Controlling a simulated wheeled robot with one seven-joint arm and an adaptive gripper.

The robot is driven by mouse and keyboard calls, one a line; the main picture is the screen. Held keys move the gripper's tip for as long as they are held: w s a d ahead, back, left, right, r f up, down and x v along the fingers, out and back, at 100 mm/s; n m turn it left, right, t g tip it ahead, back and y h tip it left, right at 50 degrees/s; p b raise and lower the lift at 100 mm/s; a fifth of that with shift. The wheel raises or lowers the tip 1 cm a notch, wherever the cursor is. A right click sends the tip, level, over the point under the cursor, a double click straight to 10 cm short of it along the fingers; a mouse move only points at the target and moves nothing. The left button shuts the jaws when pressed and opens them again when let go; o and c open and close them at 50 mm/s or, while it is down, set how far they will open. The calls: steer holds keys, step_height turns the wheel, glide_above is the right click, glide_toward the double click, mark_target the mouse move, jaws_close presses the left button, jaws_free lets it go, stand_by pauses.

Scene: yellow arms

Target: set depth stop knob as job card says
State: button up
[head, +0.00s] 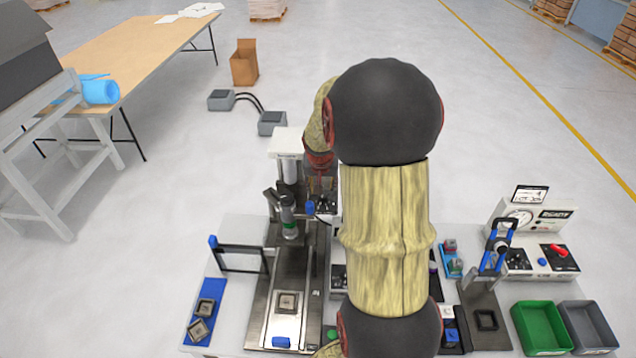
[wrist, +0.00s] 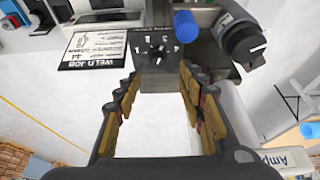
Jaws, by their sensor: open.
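A dark rotary knob (wrist: 157,54) with a white pointer mark sits on a grey dial plate with white numbers around it, in the wrist view. Its label is too small to read, so I cannot confirm from it that this is the depth stop knob. My gripper (wrist: 159,78) is open and empty, its fingers on either side of the view below the dial, apparently apart from the knob. A white card headed WELD JOB (wrist: 94,48) lies left of the dial; its smaller lines are not clearly legible. In the head view my arm hides most of the gripper.
A blue cylinder (wrist: 185,26) and a larger black knob (wrist: 241,42) stand close right of the dial. In the head view, a press (head: 287,215), a clamp fixture (head: 485,290), a green bin (head: 541,327) and a grey bin (head: 588,326) occupy the bench.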

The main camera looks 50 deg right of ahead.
mark_target(323, 195)
steer(key=shift+d+p+x, duration=0.2)
steer(key=shift+p+x, duration=0.25)
steer(key=shift+x, duration=3.75)
steer(key=shift+s+r, duration=0.1)
steer(key=shift+s, duration=0.05)
steer(key=shift+c, duration=0.8)
jaws_close()
